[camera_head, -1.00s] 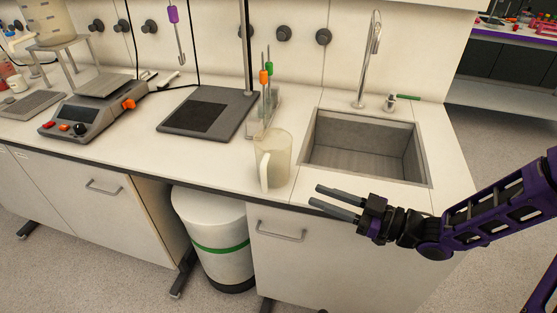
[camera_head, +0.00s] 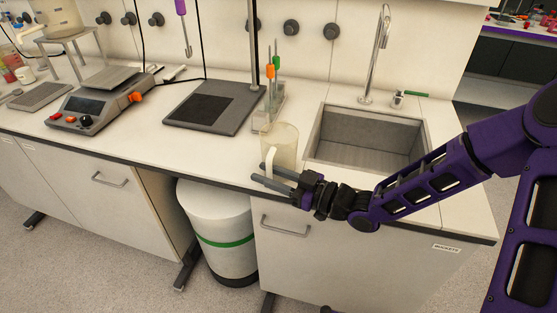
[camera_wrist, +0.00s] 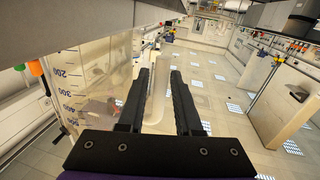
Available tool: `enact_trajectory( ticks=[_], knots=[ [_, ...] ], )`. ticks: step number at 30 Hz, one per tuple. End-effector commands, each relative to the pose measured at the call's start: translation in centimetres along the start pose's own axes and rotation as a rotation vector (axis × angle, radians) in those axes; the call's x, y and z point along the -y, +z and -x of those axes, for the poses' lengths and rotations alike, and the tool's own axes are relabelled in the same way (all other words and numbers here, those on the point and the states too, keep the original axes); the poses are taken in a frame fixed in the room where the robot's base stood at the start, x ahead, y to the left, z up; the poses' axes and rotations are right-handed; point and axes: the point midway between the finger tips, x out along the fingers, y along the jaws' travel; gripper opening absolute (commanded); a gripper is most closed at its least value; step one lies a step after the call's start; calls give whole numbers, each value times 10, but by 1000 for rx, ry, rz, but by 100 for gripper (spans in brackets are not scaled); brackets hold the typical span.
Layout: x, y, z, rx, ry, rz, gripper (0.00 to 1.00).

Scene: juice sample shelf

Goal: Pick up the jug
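The jug (camera_head: 285,138), clear and pale with a handle, stands upright on the counter near its front edge, left of the sink. My gripper (camera_head: 259,172) is at the jug's front, and its fingers cover part of the jug and handle in the head view. In the wrist view, the open fingers of my gripper (camera_wrist: 160,72) lie on either side of the pale handle (camera_wrist: 158,95), with a gap visible on the right. The jug's graduated wall (camera_wrist: 85,80) is left of the fingers there. Contact with the handle cannot be told.
The sink (camera_head: 365,140) with its tap (camera_head: 378,55) is right of the jug. A rack with orange and green-topped tools (camera_head: 270,95) stands close behind it. A dark flat plate (camera_head: 212,108) and a hotplate-like device (camera_head: 95,105) are to the left. A bin (camera_head: 220,225) stands below.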

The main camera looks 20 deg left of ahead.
Motion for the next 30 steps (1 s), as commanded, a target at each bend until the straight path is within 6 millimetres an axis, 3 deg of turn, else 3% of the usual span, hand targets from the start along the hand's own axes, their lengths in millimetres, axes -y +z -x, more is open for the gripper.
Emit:
enact_trajectory(
  ticks=[5, 13, 14, 19, 30],
  knots=[
    [1, 0, -23, -1, -2, -1, 33],
    [1, 0, -26, 0, 0, -1, 33],
    [1, 0, -26, 0, 0, -1, 32],
    [1, 0, -26, 0, 0, -1, 1],
    [1, 0, -26, 0, 0, 0, 0]
  ],
)
